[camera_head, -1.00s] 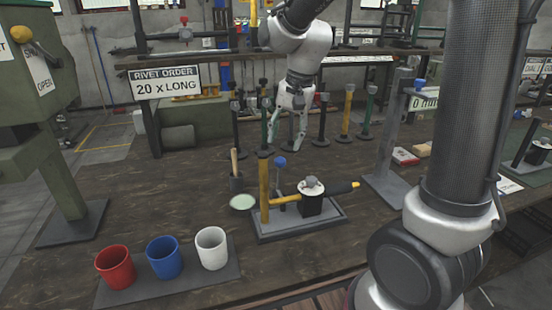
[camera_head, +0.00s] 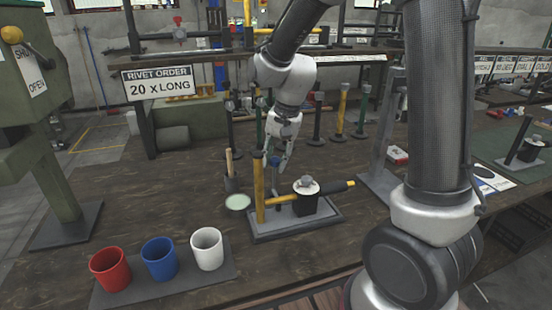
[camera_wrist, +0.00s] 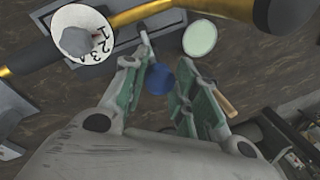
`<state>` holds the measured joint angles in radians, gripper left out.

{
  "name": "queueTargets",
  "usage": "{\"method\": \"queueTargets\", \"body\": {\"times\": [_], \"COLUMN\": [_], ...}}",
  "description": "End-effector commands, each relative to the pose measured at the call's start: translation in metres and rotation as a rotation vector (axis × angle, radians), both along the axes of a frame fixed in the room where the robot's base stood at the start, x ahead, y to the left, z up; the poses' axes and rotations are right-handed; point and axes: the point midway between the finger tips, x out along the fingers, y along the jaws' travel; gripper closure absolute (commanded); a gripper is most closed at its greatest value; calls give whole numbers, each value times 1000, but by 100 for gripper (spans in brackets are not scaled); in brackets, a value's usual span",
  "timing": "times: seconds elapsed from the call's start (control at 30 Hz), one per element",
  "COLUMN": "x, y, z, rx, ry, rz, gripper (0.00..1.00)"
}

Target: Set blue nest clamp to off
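The blue nest clamp is a lever with a blue ball knob (camera_head: 276,162) on the small press fixture (camera_head: 300,228) in the middle of the bench. Its knob also shows in the wrist view (camera_wrist: 160,79), in the gap between my two green-padded fingers. My gripper (camera_head: 278,157) points down at the knob, fingers spread on either side of it. I cannot tell whether a finger touches it.
A dial (camera_head: 306,185) and a yellow-tipped handle (camera_head: 349,184) are on the fixture's right. Red, blue and white cups (camera_head: 207,249) are in front. Several posts stand behind.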

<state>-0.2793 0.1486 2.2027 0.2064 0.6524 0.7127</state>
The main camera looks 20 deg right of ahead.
Motion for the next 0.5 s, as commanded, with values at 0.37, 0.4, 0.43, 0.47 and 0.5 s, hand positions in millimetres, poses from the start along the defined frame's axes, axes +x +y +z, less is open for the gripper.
{"method": "queueTargets", "body": {"times": [0.37,0.4,0.43,0.47,0.5], "x": [1,2,3,4,6], "y": [0,0,0,0,0], "z": [0,0,0,1,1], "rx": [-1,-1,-1,-1,-1], "ry": [9,17,23,30,44], "rz": [-1,0,0,0,0], "gripper": [100,100,100,100,100]}}
